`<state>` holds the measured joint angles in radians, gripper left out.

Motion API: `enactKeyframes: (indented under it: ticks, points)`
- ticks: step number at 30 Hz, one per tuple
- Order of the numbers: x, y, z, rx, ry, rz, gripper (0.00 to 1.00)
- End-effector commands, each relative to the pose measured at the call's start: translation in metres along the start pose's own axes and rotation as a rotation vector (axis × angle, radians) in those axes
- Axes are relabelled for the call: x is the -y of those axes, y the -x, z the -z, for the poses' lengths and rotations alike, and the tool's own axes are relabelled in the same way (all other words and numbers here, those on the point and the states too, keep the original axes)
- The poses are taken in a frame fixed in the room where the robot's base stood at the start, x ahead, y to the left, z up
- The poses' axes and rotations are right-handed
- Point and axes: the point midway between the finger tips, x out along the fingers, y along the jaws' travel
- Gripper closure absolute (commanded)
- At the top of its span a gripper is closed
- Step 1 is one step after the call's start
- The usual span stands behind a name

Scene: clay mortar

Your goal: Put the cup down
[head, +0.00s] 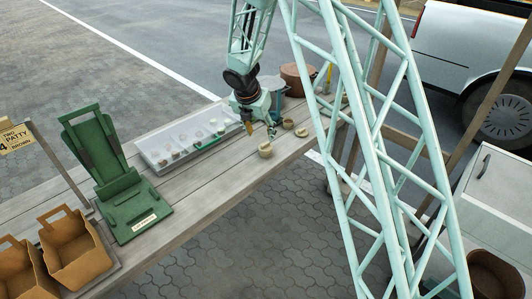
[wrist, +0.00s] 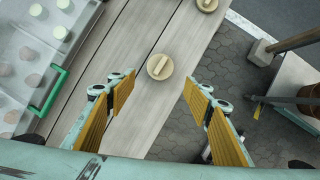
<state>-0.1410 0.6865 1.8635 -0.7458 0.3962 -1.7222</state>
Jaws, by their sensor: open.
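A small cream cup (head: 265,150) stands on the plank table (head: 215,185) near its front edge. In the wrist view a round cream piece with a bar across its top (wrist: 160,66), apparently this cup, lies ahead between my fingers. My gripper (head: 259,129) is just above and behind the cup in the head view. In the wrist view my gripper (wrist: 158,84) has its yellow-padded fingers wide apart, with clear gaps to the cup on both sides. Nothing is held.
Two small brown cups (head: 288,123) (head: 301,131) stand to the right. A tray of small round pieces (head: 160,142) with a green handle (head: 208,144) lies left. A green stand (head: 112,180) and brown baskets (head: 72,245) are farther left. A grey bucket (head: 274,90) and brown pot (head: 297,78) stand behind.

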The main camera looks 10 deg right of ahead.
Motion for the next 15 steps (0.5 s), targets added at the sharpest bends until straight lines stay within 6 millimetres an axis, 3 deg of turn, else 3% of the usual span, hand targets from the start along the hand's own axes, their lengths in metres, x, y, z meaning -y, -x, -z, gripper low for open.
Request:
enactKeyframes:
  ticks: [8, 15]
  points:
    - [0.0, -0.013, 0.0, 0.0, 0.0, 0.001, 0.53]
    - [0.001, -0.042, 0.001, -0.001, -0.001, 0.001, 0.53]
